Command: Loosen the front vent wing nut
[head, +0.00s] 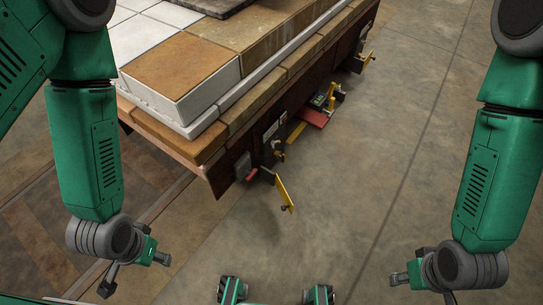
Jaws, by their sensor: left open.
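A kiln-car-like block with a dark side panel (228,172) stands at upper centre. Small brass-coloured hardware (279,150) sits on this panel near its front end, by a yellow lever (284,193). It is too small to tell whether it is the front vent wing nut. My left gripper (135,274) is open and empty at lower left, apart from the panel. My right gripper (412,268) is at lower right over the floor, far from the panel. Its finger opening is not clear, and nothing shows in it.
A grey box with a red handle (250,174) is beside the yellow lever. A red shelf (312,117) and another yellow lever (369,57) stick out farther along the side. Pale and brown slabs (180,72) top the block. The floor to the right is clear.

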